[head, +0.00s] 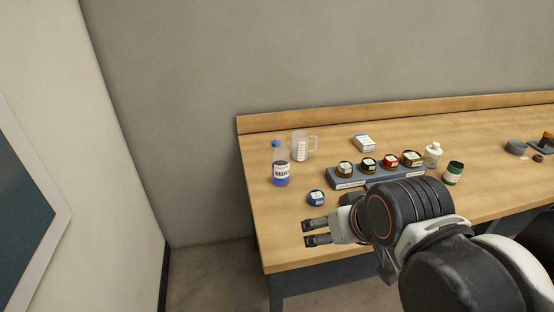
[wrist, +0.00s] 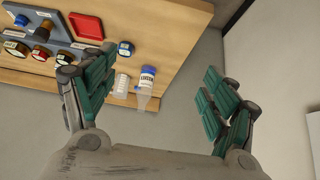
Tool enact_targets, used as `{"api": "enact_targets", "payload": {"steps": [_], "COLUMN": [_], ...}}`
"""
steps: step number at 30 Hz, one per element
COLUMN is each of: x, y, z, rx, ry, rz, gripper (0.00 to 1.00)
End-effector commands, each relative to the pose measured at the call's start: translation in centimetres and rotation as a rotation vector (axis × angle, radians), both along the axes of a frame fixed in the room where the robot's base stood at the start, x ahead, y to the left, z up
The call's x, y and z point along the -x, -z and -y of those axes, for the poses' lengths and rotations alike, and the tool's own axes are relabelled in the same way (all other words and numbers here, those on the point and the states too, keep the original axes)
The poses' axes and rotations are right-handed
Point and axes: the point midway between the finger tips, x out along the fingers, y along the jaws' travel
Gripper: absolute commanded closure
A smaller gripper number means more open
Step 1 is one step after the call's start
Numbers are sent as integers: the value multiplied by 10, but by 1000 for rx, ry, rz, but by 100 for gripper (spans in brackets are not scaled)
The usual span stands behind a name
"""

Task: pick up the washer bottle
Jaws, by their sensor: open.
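The washer bottle (head: 281,172) is a clear bottle with a blue cap, a printed label and blue liquid in its lower part. It stands upright near the left end of the bench. In the wrist view the bottle (wrist: 146,88) shows between the open fingers, some way beyond them. My gripper (head: 307,232) is open and empty over the bench's front left part, nearer the camera than the bottle and apart from it. Its two fingers also show in the wrist view (wrist: 160,86).
A clear measuring jug (head: 304,146) stands right beside the bottle. A small blue-lidded jar (head: 316,198) sits between the bottle and my gripper. A grey rack (head: 346,182) with several jars is to the right. The wooden bench (head: 264,224) has free room left of the jar.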

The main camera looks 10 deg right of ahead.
Motion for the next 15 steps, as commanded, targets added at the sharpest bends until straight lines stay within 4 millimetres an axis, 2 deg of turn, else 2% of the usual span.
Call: {"api": "enact_targets", "payload": {"steps": [8,15], "x": [-14,-34], "y": [-1,-2], "z": [-6,-13], "rx": [-73,-178], "ry": [46,113], "rz": [-2,-6], "gripper": [21,21]}}
